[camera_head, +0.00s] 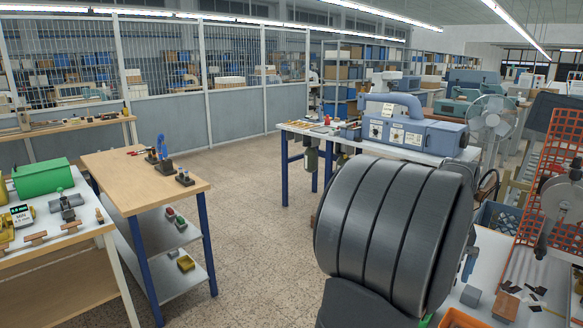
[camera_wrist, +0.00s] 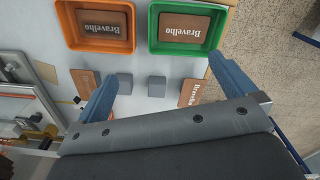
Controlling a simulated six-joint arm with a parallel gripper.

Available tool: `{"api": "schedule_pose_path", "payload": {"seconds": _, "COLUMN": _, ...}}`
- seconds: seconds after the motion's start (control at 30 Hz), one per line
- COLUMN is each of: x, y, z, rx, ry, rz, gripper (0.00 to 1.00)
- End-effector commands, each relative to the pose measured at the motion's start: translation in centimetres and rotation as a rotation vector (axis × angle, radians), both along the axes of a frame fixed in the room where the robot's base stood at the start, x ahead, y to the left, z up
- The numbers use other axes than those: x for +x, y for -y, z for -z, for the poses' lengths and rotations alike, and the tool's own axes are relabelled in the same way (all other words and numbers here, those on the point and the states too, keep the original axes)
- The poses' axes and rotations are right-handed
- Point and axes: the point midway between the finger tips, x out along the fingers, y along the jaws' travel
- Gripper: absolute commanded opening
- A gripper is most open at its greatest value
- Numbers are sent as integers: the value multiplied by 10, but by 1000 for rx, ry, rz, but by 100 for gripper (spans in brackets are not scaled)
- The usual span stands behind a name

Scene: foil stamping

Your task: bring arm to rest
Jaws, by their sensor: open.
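In the wrist view my gripper (camera_wrist: 163,66) is open, its two blue fingers wide apart with nothing between them. It is above a pale work table (camera_wrist: 145,65). An orange tray (camera_wrist: 72,42) and a green tray (camera_wrist: 153,45) lie ahead of the fingers, each holding a brown piece stamped "Bravelho". Two small grey blocks (camera_wrist: 157,87) lie between the fingers in the picture, apart from them. In the head view my dark arm link hides most of the gripper and much of the table.
A brown piece with lettering (camera_wrist: 194,92) lies partly behind the right finger. Another brown piece (camera_wrist: 85,80) is by the left finger. A metal machine frame (camera_wrist: 22,95) stands at the left. In the head view an orange mesh guard (camera_head: 548,175) rises at the right; open floor (camera_head: 255,225) lies left.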

Motion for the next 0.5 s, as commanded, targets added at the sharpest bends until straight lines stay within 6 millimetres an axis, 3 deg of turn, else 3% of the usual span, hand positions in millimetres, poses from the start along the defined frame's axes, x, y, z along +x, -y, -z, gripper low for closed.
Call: {"api": "schedule_pose_path", "payload": {"seconds": 0.5, "x": -18, "y": 48, "z": -8, "rx": 1, "ry": 0, "rz": -330, "gripper": 100}}
